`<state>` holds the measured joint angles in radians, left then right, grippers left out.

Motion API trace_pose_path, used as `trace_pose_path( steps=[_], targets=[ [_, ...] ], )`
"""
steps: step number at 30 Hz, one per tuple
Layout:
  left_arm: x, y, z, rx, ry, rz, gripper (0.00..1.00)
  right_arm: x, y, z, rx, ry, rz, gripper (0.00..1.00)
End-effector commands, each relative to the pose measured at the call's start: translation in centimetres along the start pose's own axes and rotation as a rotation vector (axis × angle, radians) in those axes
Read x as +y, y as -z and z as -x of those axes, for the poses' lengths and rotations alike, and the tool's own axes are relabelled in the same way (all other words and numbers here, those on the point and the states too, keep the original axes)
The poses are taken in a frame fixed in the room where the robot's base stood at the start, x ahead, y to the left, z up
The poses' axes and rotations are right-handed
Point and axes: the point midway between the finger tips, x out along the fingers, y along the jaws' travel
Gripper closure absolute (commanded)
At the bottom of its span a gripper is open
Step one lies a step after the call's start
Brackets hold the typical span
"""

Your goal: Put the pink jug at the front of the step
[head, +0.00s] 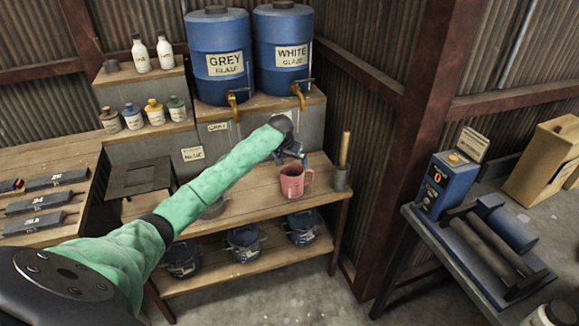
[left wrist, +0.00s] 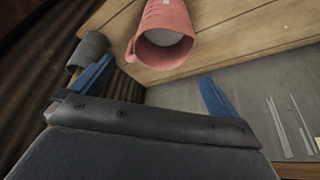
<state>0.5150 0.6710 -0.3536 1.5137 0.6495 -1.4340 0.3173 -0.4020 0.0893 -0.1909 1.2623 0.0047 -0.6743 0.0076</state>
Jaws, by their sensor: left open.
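The pink jug (head: 292,181) stands upright on the wooden step (head: 250,207) below the glaze barrels, towards its right end, with its handle to the right. My left gripper (head: 290,152) is just behind and above the jug in the head view, open and empty. In the left wrist view the pink jug (left wrist: 163,38) lies beyond the open fingers of the gripper (left wrist: 158,90), apart from them, with its open mouth showing. The right gripper is not in view.
A grey pot (head: 340,178) with a wooden stick stands right of the jug. The blue GREY barrel (head: 217,65) and WHITE barrel (head: 284,55) with brass taps stand above. Blue buckets (head: 244,242) sit on the lower shelf. A blue machine (head: 440,187) stands on the right table.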

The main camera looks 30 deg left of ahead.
Motion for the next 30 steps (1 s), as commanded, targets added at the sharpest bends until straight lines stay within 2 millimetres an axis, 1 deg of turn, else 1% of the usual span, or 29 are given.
trace_pose_path(
  steps=[2,5,8,9,13,15,18,21,25,29,30],
  targets=[
    [0.5,-0.4,-0.1,0.003,-0.004,-0.007,0.00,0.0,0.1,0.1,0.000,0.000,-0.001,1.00],
    [2.5,-1.8,-1.0,0.019,-0.018,-0.033,0.00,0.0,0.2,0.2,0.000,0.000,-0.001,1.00],
    [5.7,-4.0,-2.4,0.053,-0.045,-0.073,0.00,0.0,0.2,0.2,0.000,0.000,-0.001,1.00],
    [7.2,-5.0,-2.9,0.071,-0.058,-0.090,0.00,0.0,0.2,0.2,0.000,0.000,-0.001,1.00],
    [11.8,-8.5,-4.1,0.132,-0.100,-0.142,0.00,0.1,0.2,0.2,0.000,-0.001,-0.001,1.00],
    [14.3,-10.4,-4.5,0.170,-0.124,-0.168,0.00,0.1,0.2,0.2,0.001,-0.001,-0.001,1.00],
    [17.5,-13.2,-4.6,0.223,-0.154,-0.197,0.00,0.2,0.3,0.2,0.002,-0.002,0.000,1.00],
    [19.8,-15.5,-4.8,0.265,-0.176,-0.214,0.00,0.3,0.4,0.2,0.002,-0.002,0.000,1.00],
    [21.7,-18.5,-5.6,0.296,-0.192,-0.225,0.00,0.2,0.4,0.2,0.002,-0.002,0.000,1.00],
    [22.7,-22.1,-8.0,0.297,-0.193,-0.224,0.00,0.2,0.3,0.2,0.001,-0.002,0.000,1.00],
    [22.8,-23.5,-9.0,0.289,-0.191,-0.222,0.00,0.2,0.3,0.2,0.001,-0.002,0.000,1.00]
  ],
)
